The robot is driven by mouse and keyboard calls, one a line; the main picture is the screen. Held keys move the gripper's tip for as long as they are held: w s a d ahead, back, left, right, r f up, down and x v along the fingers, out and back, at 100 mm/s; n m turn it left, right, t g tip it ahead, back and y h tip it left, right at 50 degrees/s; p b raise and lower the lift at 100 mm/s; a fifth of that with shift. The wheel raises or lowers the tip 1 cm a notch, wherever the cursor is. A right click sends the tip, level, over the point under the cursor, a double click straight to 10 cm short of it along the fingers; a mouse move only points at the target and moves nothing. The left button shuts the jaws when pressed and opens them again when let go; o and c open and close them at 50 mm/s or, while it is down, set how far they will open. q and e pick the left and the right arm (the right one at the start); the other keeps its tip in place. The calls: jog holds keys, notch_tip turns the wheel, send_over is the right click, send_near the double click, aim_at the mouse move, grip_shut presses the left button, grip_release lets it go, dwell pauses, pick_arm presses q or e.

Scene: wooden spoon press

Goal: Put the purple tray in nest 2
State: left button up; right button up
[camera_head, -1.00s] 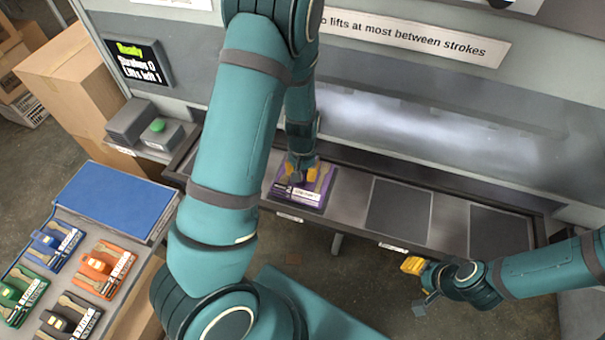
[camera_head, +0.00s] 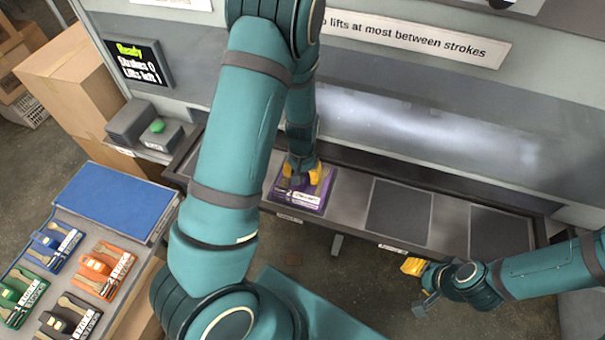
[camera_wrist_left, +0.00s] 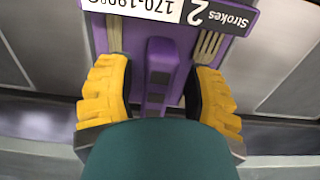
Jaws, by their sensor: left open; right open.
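The purple tray (camera_head: 312,196) lies in the press's long shelf, in the first visible nest left of two bare dark nest pads. My arm hides what is left of it. In the left wrist view the purple tray (camera_wrist_left: 228,14) carries a label reading "Strokes 2", wooden pieces and a raised purple handle (camera_wrist_left: 160,75). My left gripper (camera_head: 302,175) is over the tray. Its yellow fingers (camera_wrist_left: 160,95) stand open on both sides of the handle, with a gap on each side. My right gripper (camera_head: 418,284) is open and empty, in front of the shelf at the right.
Bare nest pads (camera_head: 399,210) and (camera_head: 498,235) lie right of the tray. A side table (camera_head: 150,225) holds a blue mat (camera_head: 118,205) and blue, orange, green and dark trays. A green button (camera_head: 157,126) and a screen reading "Ready, Strokes 0, Lifts left 1" (camera_head: 140,62) are at the left.

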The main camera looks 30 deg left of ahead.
pick_arm(q)
notch_tip(320, 180, up, 12)
jog(key=p, duration=0.1)
jog(key=shift+s+f, duration=0.15)
jog(key=shift+f, duration=0.05)
dwell(0.6)
